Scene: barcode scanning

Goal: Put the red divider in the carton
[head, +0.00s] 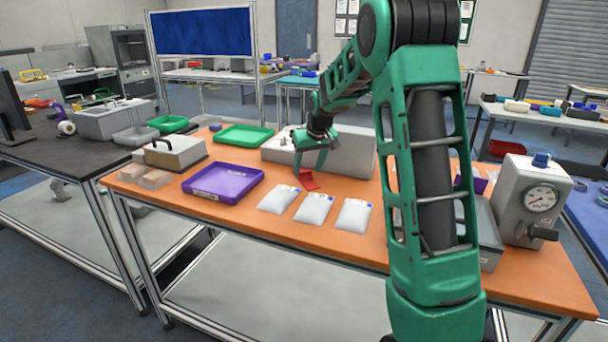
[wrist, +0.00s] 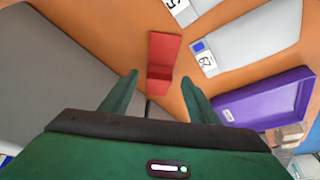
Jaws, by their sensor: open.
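The red divider (head: 309,181) lies on the orange table behind the white packets; the wrist view shows it as a small red piece with a bend (wrist: 163,55). My gripper (head: 309,167) is open above and beside it, pointing down. In the wrist view the two green fingers (wrist: 160,82) are spread, and the divider shows between and just beyond their tips, not clasped. A large pale grey box (head: 350,150) stands right behind the gripper; its grey side fills the left of the wrist view (wrist: 60,65). I cannot tell which thing is the carton.
Several white labelled packets (head: 314,208) lie in front of the divider. A purple tray (head: 222,183) and a green tray (head: 243,136) are to the left, with a grey handled box (head: 170,155). A gauge device (head: 535,200) stands at the right end.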

